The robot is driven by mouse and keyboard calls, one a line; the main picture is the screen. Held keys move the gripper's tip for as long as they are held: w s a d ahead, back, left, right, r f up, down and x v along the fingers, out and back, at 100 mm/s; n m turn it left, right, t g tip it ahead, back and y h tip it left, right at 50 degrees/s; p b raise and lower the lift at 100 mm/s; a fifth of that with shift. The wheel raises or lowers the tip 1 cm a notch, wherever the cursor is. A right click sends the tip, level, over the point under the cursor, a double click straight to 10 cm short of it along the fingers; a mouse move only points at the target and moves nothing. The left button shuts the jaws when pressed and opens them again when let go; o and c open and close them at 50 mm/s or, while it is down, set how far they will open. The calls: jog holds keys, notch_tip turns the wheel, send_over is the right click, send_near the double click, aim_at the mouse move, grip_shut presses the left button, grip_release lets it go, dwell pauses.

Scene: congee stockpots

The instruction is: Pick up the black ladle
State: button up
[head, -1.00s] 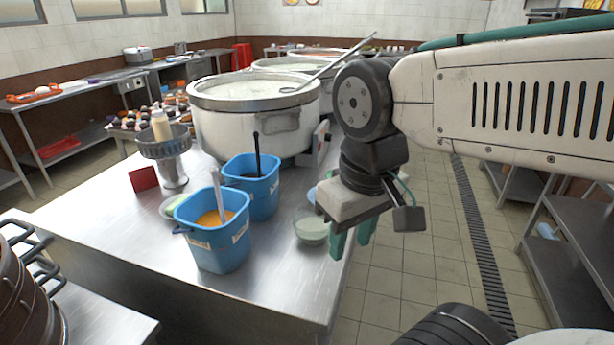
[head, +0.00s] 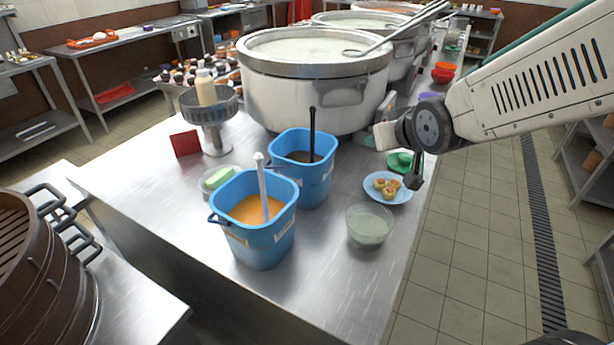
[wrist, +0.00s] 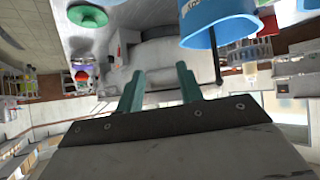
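The black ladle (head: 312,135) stands nearly upright in the rear blue bucket (head: 318,183); its handle sticks out above the rim, and its lower end is hidden in the dark contents. My gripper (head: 372,138) is right of the ladle, near the big pot, apart from the handle. In the wrist view my gripper (wrist: 160,72) shows two teal fingers spread apart with nothing between them. There, a blue bucket (wrist: 212,18) is at upper right, and a dark thin handle, likely the black ladle (wrist: 216,58), lies right of the fingers.
A front blue bucket (head: 262,240) holds orange liquid and a pale-handled utensil. A large pot (head: 308,98) stands behind. A glass bowl (head: 369,226), a blue plate of food (head: 402,193) and a green bowl (head: 400,161) lie to the right. A red card (head: 186,143) stands left.

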aim_at(314, 117)
jog(key=w+a+n+t+y, duration=0.1)
jog(key=w+a+t+y, duration=0.1)
jog(key=a, duration=0.1)
jog(key=w+a+t+y, duration=0.2)
jog(key=w+a, duration=0.1)
jog(key=a, duration=0.1)
jog(key=w+a+f+n+t+y, duration=0.1)
jog(key=w+a+t+y, duration=0.1)
jog(key=a, duration=0.1)
jog(key=shift+w+a+n, duration=0.25)
jog(key=shift+w+n, duration=0.05)
jog(key=x, duration=0.7)
jog(key=shift+w+a+r, duration=0.15)
jog(key=shift+a+r, duration=0.05)
jog(key=shift+a, duration=0.15)
grip_shut()
